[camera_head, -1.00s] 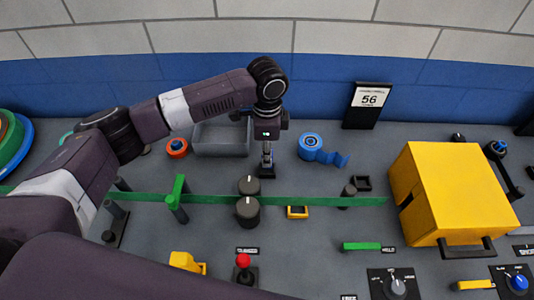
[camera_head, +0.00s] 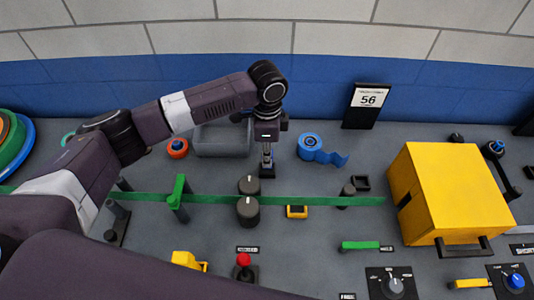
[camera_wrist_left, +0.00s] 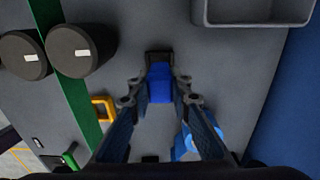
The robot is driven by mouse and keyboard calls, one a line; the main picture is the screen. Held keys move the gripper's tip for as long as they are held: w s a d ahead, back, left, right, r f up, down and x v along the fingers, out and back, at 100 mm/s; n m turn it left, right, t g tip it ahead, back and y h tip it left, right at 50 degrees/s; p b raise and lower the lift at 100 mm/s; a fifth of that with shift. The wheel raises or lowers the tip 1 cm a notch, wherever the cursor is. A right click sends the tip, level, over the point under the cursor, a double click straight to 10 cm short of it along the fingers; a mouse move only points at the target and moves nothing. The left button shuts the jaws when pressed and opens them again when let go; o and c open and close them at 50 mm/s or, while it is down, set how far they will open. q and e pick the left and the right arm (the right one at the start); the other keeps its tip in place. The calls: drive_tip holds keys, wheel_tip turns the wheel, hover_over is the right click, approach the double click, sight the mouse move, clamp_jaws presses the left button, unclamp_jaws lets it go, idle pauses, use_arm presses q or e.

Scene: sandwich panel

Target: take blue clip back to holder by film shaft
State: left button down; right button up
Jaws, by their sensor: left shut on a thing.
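My left gripper (camera_head: 266,158) points down over the panel, behind the green film strip. In the left wrist view the fingers (camera_wrist_left: 160,98) are shut on the blue clip (camera_wrist_left: 160,84), one finger on each side. A black holder (camera_wrist_left: 158,57) is at the far end of the clip, and its dark base (camera_head: 267,173) shows under the gripper in the head view. I cannot tell whether the clip is seated in it or just above it. The clip is mostly hidden by the gripper in the head view. My right gripper is not in view.
The green film strip (camera_head: 320,201) runs past two dark rollers (camera_head: 248,208) in front of the gripper. A grey bin (camera_head: 222,140) stands behind left, a blue tape roll (camera_head: 310,145) to the right. An empty black holder (camera_head: 361,183) and yellow box (camera_head: 455,195) are further right.

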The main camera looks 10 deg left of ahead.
use_arm(q)
drive_tip(key=shift+f, duration=0.3)
drive_tip(key=shift+f, duration=0.35)
drive_tip(key=shift+f, duration=0.15)
drive_tip(key=shift+f, duration=0.1)
drive_tip(key=shift+f, duration=0.1)
drive_tip(key=shift+f, duration=0.65)
drive_tip(key=c, duration=1.7)
unclamp_jaws()
